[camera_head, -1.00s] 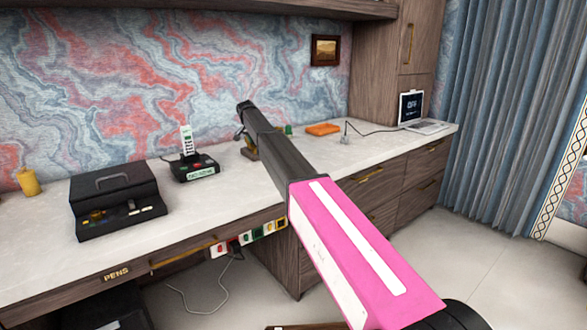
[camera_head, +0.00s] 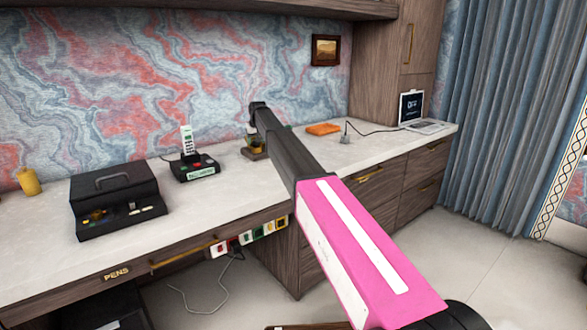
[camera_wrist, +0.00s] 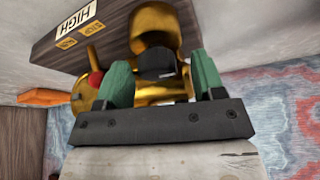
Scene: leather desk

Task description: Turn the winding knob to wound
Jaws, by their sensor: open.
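A gold device on a wooden base (camera_head: 253,153) stands on the desk, partly hidden by my arm in the head view. In the wrist view its gold body (camera_wrist: 158,28) fills the upper middle, with the wooden base (camera_wrist: 105,28) behind it. A dark round part (camera_wrist: 155,62), which looks like the winding knob, shows between my fingers. My gripper (camera_wrist: 165,75) is open, with one green finger on each side of this dark part. I cannot tell whether the fingers touch it. The knob's turned position cannot be read.
A black box (camera_head: 118,203) and a phone on a black dock (camera_head: 194,168) stand left of the device. An orange item (camera_head: 323,129) and a laptop (camera_head: 425,125) lie to the right. Switches (camera_head: 250,235) line the desk's front edge.

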